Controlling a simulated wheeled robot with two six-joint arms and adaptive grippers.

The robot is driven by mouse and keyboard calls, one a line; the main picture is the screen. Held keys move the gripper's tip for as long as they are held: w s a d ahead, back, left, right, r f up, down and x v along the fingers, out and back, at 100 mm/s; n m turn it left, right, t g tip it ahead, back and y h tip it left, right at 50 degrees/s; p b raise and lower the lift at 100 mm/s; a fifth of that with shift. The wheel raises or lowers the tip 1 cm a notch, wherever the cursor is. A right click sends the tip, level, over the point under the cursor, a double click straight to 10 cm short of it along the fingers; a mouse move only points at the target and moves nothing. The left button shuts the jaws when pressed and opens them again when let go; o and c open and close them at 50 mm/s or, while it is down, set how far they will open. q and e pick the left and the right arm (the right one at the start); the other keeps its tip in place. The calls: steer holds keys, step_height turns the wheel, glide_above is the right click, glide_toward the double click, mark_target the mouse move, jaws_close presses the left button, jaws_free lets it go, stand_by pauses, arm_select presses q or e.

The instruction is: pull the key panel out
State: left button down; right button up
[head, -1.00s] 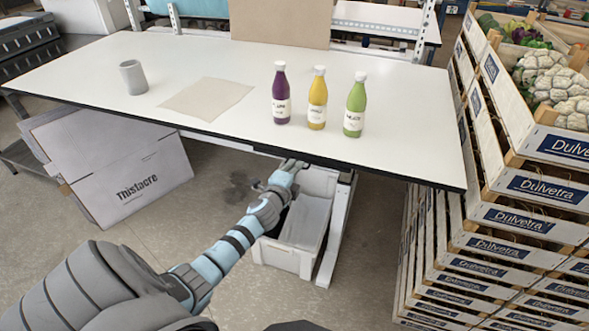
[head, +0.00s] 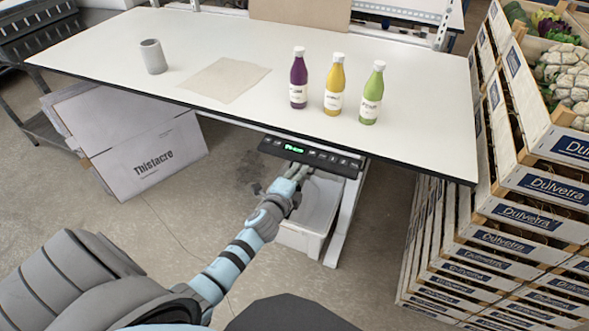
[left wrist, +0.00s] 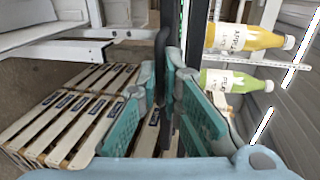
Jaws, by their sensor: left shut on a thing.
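The key panel (head: 311,157) is a dark strip with a lit green display and a row of keys. It sticks out from under the front edge of the white table (head: 130,55). My left gripper (head: 298,174) is at the panel's front edge, shut on it from the near side, and its fingers hide a little of that edge. In the left wrist view the teal fingers (left wrist: 172,92) close around the panel's dark edge (left wrist: 162,45). My right gripper is not in view.
Purple (head: 298,82), yellow (head: 334,88) and green (head: 371,98) bottles stand on the table, with a grey cup (head: 153,57) and a brown sheet (head: 226,80). A pale bin (head: 308,215) sits below. Stacked crates (head: 500,240) stand at right, a carton (head: 140,150) at left.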

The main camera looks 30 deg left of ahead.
arm_select(q)
steer(key=c, duration=1.8)
jaws_free()
steer(key=shift+w, duration=0.1)
steer(key=shift+o, duration=0.2)
steer(key=v, duration=1.2)
